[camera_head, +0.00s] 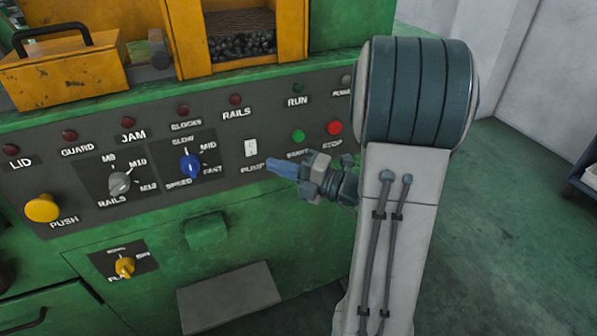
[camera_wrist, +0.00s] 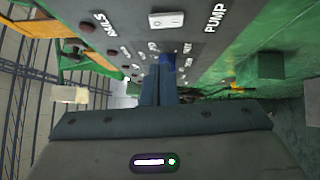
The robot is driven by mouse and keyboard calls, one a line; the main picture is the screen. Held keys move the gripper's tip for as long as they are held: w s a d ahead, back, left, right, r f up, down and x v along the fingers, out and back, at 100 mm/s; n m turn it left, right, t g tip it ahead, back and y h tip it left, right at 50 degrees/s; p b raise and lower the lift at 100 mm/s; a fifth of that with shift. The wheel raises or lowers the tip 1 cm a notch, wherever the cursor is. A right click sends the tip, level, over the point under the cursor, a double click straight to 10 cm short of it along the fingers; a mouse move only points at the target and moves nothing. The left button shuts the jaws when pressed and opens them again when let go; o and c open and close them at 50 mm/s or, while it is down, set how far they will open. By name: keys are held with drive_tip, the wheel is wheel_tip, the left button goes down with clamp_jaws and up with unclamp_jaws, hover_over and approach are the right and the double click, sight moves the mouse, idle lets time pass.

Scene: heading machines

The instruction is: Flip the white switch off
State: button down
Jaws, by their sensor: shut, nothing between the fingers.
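The white switch (camera_head: 251,148) sits on the dark control panel, just above the "PUMP" label in the head view. It also shows near the top of the wrist view (camera_wrist: 166,20), a white rocker in a pale plate. Whether it is on or off cannot be told. My gripper (camera_head: 270,165) is shut and empty, its fingers pointing left in front of the panel, a little below and right of the switch. In the wrist view the closed fingers (camera_wrist: 158,85) point along the panel, below the switch and apart from it in the picture.
The blue speed knob (camera_head: 190,167) is left of the fingers. A green start button (camera_head: 298,136) and red stop button (camera_head: 334,127) are right of the switch. The grey rails knob (camera_head: 119,183) and yellow push button (camera_head: 42,208) are farther left.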

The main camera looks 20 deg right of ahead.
sight(246, 145)
drive_tip(key=w, duration=0.2)
drive_tip(key=w+a, duration=0.1)
drive_tip(key=w, duration=0.1)
drive_tip(key=w+a, duration=0.1)
drive_tip(key=shift+w+r, duration=0.3)
drive_tip(key=shift+w, duration=0.1)
drive_tip(key=shift+w+d+r, duration=0.1)
